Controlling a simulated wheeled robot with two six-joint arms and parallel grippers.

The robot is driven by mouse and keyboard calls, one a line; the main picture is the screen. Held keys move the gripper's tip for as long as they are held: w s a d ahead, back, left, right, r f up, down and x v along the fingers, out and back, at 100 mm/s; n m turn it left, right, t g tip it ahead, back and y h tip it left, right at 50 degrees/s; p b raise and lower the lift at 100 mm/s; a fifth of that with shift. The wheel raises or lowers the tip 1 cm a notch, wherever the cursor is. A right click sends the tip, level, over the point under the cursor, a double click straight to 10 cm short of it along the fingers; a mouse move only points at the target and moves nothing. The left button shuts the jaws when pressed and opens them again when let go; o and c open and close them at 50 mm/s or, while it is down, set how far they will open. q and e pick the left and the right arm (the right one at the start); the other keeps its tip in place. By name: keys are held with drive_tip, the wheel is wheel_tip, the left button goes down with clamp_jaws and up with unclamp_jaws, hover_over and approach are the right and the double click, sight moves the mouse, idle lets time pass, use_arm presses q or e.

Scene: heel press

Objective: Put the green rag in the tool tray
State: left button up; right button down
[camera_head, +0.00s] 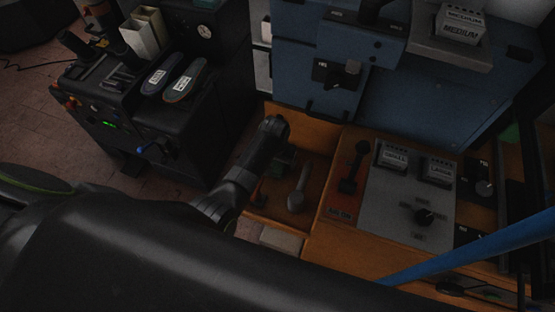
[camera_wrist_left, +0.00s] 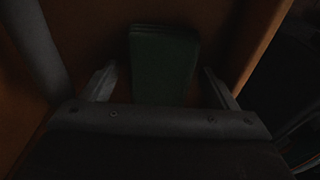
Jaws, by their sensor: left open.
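The green rag (camera_wrist_left: 163,62) shows in the left wrist view as a dark green folded block on an orange-brown wooden surface. My left gripper (camera_wrist_left: 158,80) is open, with one finger to each side of the rag's near end and a gap on both sides. In the head view my left arm reaches over an orange wooden tray (camera_head: 318,160), which looks like the tool tray; a bit of dark green (camera_head: 287,157) shows beside the wrist. My arm hides most of the fingers there. My right gripper is not in view.
A grey-headed tool (camera_head: 297,198) lies in the wooden tray. To its right is a grey panel (camera_head: 385,205) with labelled blocks and a knob. A blue machine (camera_head: 300,60) stands behind, a black machine (camera_head: 170,125) at left. A blue bar (camera_head: 470,246) crosses the lower right.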

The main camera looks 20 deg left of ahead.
sight(276, 166)
use_arm(q)
drive_tip(key=shift+r, duration=0.55)
wheel_tip(276, 166, up, 11)
drive_tip(key=s+p, duration=0.1)
drive_tip(key=shift+s, duration=0.25)
drive_tip(key=shift+s, duration=0.1)
